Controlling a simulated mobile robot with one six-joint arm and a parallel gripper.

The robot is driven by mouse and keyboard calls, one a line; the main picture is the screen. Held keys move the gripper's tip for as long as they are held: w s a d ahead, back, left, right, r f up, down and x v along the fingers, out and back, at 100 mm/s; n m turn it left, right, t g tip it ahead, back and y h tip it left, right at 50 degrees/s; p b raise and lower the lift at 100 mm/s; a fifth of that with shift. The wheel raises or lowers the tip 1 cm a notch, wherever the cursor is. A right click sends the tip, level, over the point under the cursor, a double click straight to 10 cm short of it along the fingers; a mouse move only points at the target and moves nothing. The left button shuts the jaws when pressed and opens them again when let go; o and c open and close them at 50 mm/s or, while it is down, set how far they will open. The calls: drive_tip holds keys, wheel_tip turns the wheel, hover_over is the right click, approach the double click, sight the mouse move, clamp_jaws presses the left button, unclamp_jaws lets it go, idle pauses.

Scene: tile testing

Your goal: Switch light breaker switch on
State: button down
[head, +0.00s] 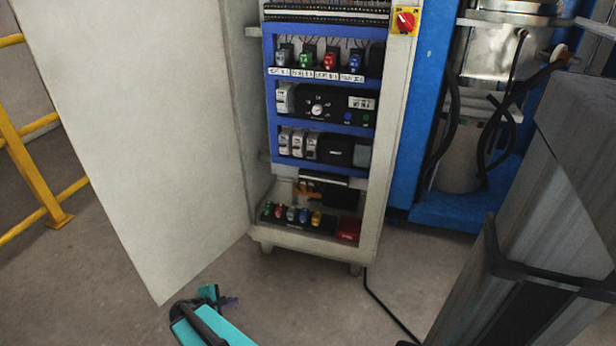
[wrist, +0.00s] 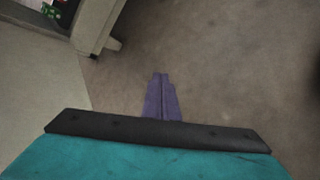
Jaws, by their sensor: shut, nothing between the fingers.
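An open electrical cabinet (head: 385,150) stands in the middle of the head view, with blue rows of devices inside. One row holds several white-grey breakers (head: 298,145), and another white breaker (head: 284,98) sits in the row above. Labels are too small to read, so I cannot tell which is the light breaker or how it is set. My gripper (head: 230,301) is low in front of the cabinet, well apart from it. In the wrist view its purple fingers (wrist: 160,78) are together and empty, over bare floor.
The cabinet's open white door (head: 140,130) stands at the left. A red rotary switch (head: 404,20) on a yellow plate is at the upper right. Coloured buttons (head: 291,214) line the cabinet bottom. A yellow railing (head: 30,165) is far left. A black cable (head: 385,307) lies on the floor.

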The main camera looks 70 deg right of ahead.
sight(310, 154)
drive_tip(key=s+d+r+n+h+b, duration=0.2)
drive_tip(key=s+d+r+n+h, duration=0.1)
drive_tip(key=d+r, duration=0.6)
drive_tip(key=s+d+r+n+t+h+b, duration=0.1)
drive_tip(key=s+d+r+n+h, duration=0.3)
drive_tip(key=d+r, duration=0.5)
drive_tip(key=s+d+r+n+h+b, duration=0.2)
drive_tip(key=s+d+r+n, duration=0.3)
drive_tip(key=d+r, duration=0.5)
drive_tip(key=d+n+h, duration=0.1)
drive_tip(key=d, duration=0.5)
drive_tip(key=shift+s+d+t+b, duration=0.3)
drive_tip(key=shift+d+t+b, duration=0.05)
drive_tip(key=shift+d+t, duration=0.05)
drive_tip(key=shift+d, duration=0.1)
drive_tip(key=shift+d+b, duration=1.35)
drive_tip(key=shift+d, duration=3.65)
drive_tip(key=r, duration=0.1)
drive_tip(key=a+r, duration=0.1)
drive_tip(key=r, duration=0.1)
drive_tip(key=a+r, duration=0.1)
drive_tip(key=shift+w+r, duration=0.2)
drive_tip(key=shift+w, duration=0.05)
drive_tip(key=shift+s+r+p, duration=0.1)
drive_tip(key=shift+r+p, duration=0.1)
drive_tip(key=shift+p, duration=0.5)
